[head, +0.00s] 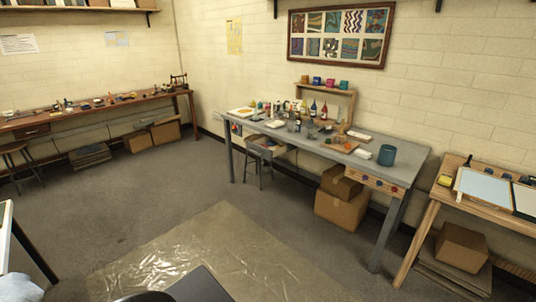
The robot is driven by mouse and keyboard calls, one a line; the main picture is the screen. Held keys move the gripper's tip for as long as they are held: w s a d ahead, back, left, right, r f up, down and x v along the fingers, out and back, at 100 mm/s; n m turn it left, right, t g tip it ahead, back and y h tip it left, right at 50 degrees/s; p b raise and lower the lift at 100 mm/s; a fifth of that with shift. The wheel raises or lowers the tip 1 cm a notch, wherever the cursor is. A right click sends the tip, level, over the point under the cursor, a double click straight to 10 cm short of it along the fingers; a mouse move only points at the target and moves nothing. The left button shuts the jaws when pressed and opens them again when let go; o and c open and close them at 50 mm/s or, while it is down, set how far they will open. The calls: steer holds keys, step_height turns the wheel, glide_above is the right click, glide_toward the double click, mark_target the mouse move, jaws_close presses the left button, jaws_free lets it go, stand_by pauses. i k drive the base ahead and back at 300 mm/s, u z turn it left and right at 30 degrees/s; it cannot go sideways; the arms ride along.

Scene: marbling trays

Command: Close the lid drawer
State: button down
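A wooden drawer front with several coloured round spots (366,179) shows under the right end of the grey worktable (405,170). It may be the lid drawer, but no label is readable. I cannot tell whether it stands a little open or is fully shut. Another drawer front (236,129) with a coloured picture is under the table's left end. My gripper is not in view.
A plastic sheet (215,255) covers the floor in front. A wooden table (430,212) stands at right, a long bench (95,106) at the back left. The floor between is clear.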

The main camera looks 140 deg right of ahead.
mark_target(255, 146)
steer(key=z, duration=4.8)
steer(key=i, duration=2.6)
steer(key=u, duration=1.1)
steer(key=i, duration=1.15)
steer(key=u, duration=0.7)
